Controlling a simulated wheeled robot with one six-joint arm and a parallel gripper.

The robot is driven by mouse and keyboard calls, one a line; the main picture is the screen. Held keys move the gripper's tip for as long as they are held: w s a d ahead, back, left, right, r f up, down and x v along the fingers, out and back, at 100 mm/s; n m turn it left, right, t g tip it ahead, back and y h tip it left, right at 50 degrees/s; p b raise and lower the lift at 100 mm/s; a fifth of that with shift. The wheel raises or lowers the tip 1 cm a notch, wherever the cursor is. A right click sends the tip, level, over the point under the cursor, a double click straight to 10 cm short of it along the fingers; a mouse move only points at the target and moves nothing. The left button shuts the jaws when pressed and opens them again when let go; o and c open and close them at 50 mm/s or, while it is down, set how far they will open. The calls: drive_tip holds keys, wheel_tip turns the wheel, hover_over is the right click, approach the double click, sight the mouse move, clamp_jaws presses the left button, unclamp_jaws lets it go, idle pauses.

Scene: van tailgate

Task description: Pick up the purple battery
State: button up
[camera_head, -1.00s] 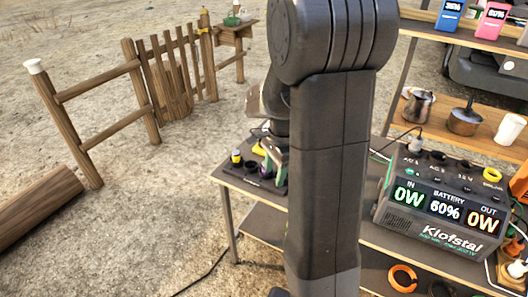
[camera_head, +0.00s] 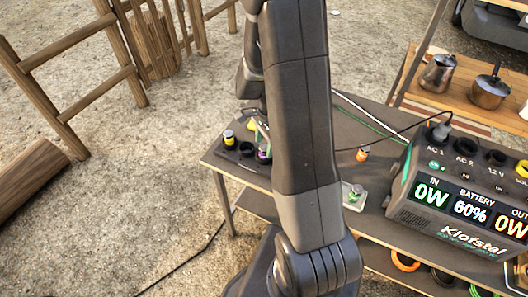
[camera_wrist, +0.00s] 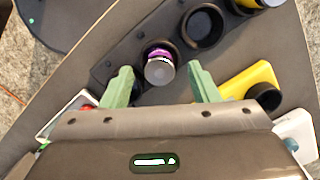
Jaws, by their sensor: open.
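The purple battery (camera_wrist: 160,62) stands in a round slot of the black charging block (camera_wrist: 108,70) in the wrist view. Its grey end cap faces my camera and a purple band shows behind it. My gripper (camera_wrist: 160,86) is open, with one pale green finger on each side, just short of the battery and not touching it. In the head view, the purple battery (camera_head: 264,153) shows in the block (camera_head: 243,162) on the left end of the table, beside my arm. My arm hides most of the gripper there.
An empty slot (camera_wrist: 202,25) and a yellow battery (camera_head: 229,138) are in the same block. A yellow object (camera_wrist: 250,82) lies close to my right finger. An orange battery (camera_head: 363,153) and a power station (camera_head: 455,190) stand further right on the table (camera_head: 318,115).

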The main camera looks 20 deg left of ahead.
sight(264, 147)
drive_tip(key=shift+s+a+f, duration=0.1)
drive_tip(key=shift+s+f, duration=0.05)
drive_tip(key=shift+f, duration=1)
drive_tip(key=c, duration=1.1)
drive_tip(key=shift+c, duration=0.2)
drive_tip(key=shift+r, duration=0.1)
wheel_tip(264, 147, up, 10)
drive_tip(key=shift+f, duration=0.1)
drive_tip(key=shift+s, duration=0.1)
